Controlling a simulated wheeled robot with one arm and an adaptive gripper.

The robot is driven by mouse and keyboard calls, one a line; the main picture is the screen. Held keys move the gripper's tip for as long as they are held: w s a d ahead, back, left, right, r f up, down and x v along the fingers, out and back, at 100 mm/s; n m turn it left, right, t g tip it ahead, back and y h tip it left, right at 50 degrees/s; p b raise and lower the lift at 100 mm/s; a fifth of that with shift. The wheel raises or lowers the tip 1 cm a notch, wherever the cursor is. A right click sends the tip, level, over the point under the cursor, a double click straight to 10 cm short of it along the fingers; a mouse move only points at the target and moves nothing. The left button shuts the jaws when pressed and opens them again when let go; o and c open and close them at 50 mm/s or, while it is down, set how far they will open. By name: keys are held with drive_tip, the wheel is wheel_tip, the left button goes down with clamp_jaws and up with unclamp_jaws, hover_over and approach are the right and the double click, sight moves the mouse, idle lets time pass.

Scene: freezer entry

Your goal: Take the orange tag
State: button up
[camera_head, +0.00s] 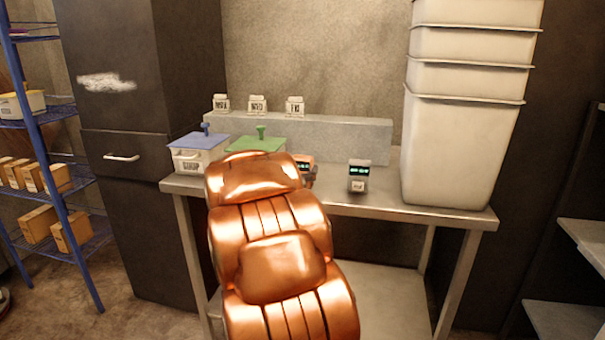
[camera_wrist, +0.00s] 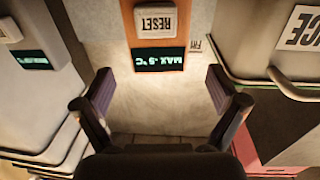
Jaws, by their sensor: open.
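The orange tag (camera_head: 304,159) is on the steel table in the head view, partly hidden behind my arm, with a small green-lit display. My gripper (camera_wrist: 158,82) is open and empty. Its two dark fingers point toward the tag, and their tips lie just below the display in the picture, to either side. A similar grey tag (camera_head: 358,177) stands to the right; it also shows in the wrist view (camera_wrist: 35,60).
A blue-lidded box (camera_head: 199,160) and a green-lidded box (camera_head: 262,145) stand left on the steel table (camera_head: 385,204). Stacked white tubs (camera_head: 455,150) stand right. A labelled container (camera_wrist: 265,35) is close on the wrist view's right.

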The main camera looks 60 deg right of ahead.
sight(302, 157)
drive_tip(key=shift+w+d+f, duration=0.1)
drive_tip(key=shift+d+f, duration=0.1)
drive_tip(key=shift+d, duration=0.4)
drive_tip(key=shift+x, duration=1.95)
drive_tip(key=shift+c, duration=0.2)
drive_tip(key=c, duration=1.2)
drive_tip(key=shift+r, duration=0.1)
drive_tip(key=shift+c, duration=0.2)
drive_tip(key=shift+a+r, duration=0.15)
drive_tip(key=shift+r, duration=1.75)
drive_tip(key=s+r+p+v, duration=0.1)
drive_tip(key=s+v, duration=0.1)
drive_tip(key=v, duration=1.3)
drive_tip(key=shift+s, duration=0.45)
